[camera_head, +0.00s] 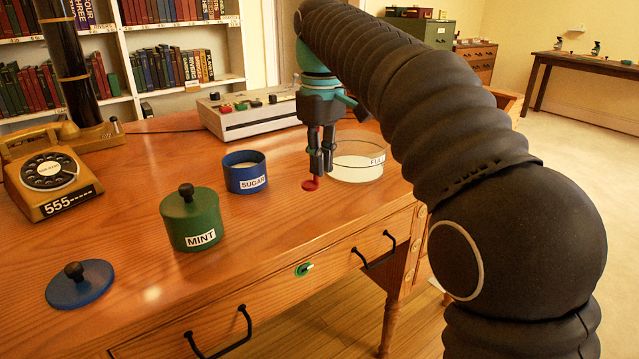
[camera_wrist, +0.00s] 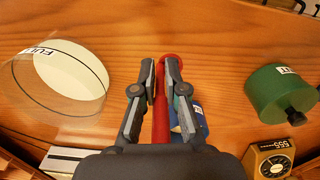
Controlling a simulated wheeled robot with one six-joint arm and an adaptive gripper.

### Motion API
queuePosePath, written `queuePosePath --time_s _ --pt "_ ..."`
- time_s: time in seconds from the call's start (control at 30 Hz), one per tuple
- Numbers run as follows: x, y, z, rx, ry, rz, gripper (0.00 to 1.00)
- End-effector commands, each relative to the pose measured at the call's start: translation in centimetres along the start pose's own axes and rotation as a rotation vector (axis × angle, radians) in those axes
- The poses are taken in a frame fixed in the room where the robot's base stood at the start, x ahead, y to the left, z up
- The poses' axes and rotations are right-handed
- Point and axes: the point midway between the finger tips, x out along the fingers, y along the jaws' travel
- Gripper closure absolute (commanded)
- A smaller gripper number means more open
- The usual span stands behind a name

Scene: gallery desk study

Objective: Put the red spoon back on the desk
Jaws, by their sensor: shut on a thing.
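The red spoon (camera_head: 311,184) is between the fingers of my gripper (camera_head: 321,165), over the desk (camera_head: 290,225). In the head view its lower end shows just below the fingertips, close to the desktop; I cannot tell whether it touches. In the wrist view the spoon (camera_wrist: 161,122) runs lengthwise between the fingers of my gripper (camera_wrist: 162,68), which is shut on it. The gripper stands between the blue SUGAR pot (camera_head: 246,176) and the clear round dish labelled FULL (camera_head: 357,168). The fingers hide part of the spoon.
A green MINT pot (camera_head: 191,222) with its lid on and a blue lid (camera_head: 80,286) are at the front left. A yellow telephone (camera_head: 48,180) is at the left. A grey box with knobs (camera_head: 250,118) stands at the back. The desk's front centre is clear.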

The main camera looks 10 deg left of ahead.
Motion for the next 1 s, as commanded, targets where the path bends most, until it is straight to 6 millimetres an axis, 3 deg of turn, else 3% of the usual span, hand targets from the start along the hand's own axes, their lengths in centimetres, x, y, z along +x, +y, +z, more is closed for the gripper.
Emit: queuePosePath --time_s 0.4,0.83,0.87,0.9,0.93,1.0 --pt "4.1 -0.3 -0.1 0.001 -0.001 -0.001 1.00" --pt "4.6 -0.3 -0.2 0.000 0.000 0.000 1.00" --pt "4.5 -0.3 -0.2 0.000 0.001 0.000 0.81" --pt "4.5 -0.3 -0.2 0.000 0.001 0.000 0.71" --pt "4.5 -0.3 -0.2 0.000 0.000 0.000 0.64" --pt "4.5 -0.3 -0.2 0.000 0.000 0.000 0.62"
